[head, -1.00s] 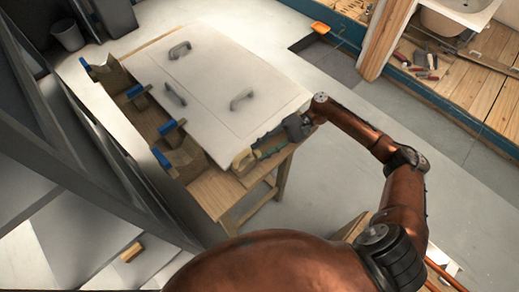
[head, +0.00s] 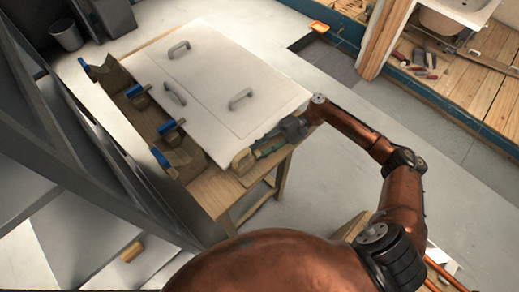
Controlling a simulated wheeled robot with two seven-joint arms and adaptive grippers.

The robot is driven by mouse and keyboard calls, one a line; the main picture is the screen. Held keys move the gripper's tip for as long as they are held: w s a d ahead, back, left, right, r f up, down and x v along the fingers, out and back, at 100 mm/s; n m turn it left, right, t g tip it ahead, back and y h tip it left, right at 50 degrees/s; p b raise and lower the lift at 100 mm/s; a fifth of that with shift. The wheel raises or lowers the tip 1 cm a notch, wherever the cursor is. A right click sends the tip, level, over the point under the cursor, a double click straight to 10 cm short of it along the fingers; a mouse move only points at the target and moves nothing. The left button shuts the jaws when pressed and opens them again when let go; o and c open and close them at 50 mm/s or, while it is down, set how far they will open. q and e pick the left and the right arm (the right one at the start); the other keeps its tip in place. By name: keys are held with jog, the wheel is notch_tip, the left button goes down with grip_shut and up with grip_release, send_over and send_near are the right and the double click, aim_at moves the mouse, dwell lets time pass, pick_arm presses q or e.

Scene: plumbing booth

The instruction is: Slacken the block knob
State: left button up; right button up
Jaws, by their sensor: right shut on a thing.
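My right arm reaches in from the right to the near right edge of the workbench (head: 212,192). My right gripper (head: 262,149) is low at that edge, beside a pale yellow-tan block (head: 243,161). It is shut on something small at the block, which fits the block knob. The fingers and the knob are too small and too covered to make out clearly. My left gripper is not in view.
A white panel (head: 215,75) with several grey handles covers most of the bench. Blue-tipped clamps (head: 160,158) with brown blocks line its left side. Grey shelving stands at the left. The floor (head: 330,200) right of the bench is mostly clear.

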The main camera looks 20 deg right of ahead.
jog(key=n+y, duration=0.1)
jog(key=n, duration=0.2)
jog(key=shift+f+t, duration=0.1)
jog(key=shift+t, duration=0.3)
jog(key=o, duration=0.9)
jog(key=d, duration=0.4)
jog(key=d+r, duration=0.1)
jog(key=d, duration=0.7)
jog(key=shift+w+r, duration=0.15)
jog(key=shift+w, duration=0.1)
